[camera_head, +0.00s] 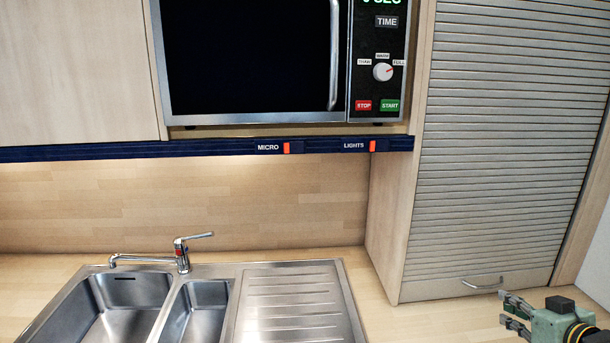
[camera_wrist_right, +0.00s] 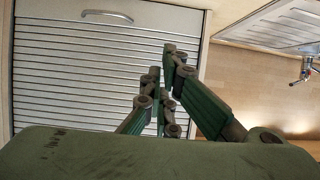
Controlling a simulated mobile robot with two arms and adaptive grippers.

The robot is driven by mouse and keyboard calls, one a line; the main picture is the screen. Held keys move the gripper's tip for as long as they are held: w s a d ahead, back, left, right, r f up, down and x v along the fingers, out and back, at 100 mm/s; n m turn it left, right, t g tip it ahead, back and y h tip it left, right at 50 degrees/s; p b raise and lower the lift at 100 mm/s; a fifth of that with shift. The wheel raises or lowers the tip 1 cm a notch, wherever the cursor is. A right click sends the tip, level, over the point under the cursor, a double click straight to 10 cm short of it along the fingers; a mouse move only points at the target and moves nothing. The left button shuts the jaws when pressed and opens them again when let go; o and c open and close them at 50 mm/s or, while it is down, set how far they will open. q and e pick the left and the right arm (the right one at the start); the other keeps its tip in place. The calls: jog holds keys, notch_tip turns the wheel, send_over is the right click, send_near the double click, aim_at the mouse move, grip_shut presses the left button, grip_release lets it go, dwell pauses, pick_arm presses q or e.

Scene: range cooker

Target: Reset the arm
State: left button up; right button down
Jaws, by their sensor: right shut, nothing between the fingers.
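My right gripper (camera_head: 507,311) is at the lower right of the head view, above the worktop in front of the roller-shutter cabinet. It is shut and empty. In the right wrist view its green fingers (camera_wrist_right: 160,85) come together in front of the shutter. The metal handle (camera_head: 483,283) at the bottom of the shutter (camera_head: 495,150) lies just left of and above the gripper in the head view, apart from it. My left gripper is not in view.
A microwave (camera_head: 250,60) sits in the upper cabinets above a dark blue strip with MICRO (camera_head: 286,148) and LIGHTS (camera_head: 372,146) switches. A steel sink (camera_head: 125,290) with a tap (camera_head: 181,254) and drainboard (camera_head: 290,300) is set in the wooden worktop. The worktop right of the drainboard is clear.

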jog(key=s+a+f+n+g, duration=0.2)
jog(key=s+a+f+g, duration=0.3)
jog(key=s+a+f, duration=1.1)
jog(key=s+a+f+m+g+h, duration=0.15)
jog(key=s+a, duration=0.25)
jog(key=s, duration=0.5)
jog(key=s+a+f+g, duration=0.2)
jog(key=s+a+g, duration=0.15)
jog(key=s, duration=0.45)
notch_tip(320, 180, down, 34)
jog(key=s+f+b, duration=0.1)
jog(key=s+b, duration=0.1)
jog(key=b, duration=0.4)
pick_arm(q)
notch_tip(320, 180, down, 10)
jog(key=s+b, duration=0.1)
jog(key=b, duration=0.3)
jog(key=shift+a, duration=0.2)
pick_arm(e)
jog(key=s+d+f+g, duration=0.2)
jog(key=s+f, duration=1.4)
jog(key=f, duration=0.2)
jog(key=shift+s+d, duration=0.2)
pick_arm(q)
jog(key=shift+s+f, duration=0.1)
pick_arm(e)
jog(key=shift+n, duration=0.25)
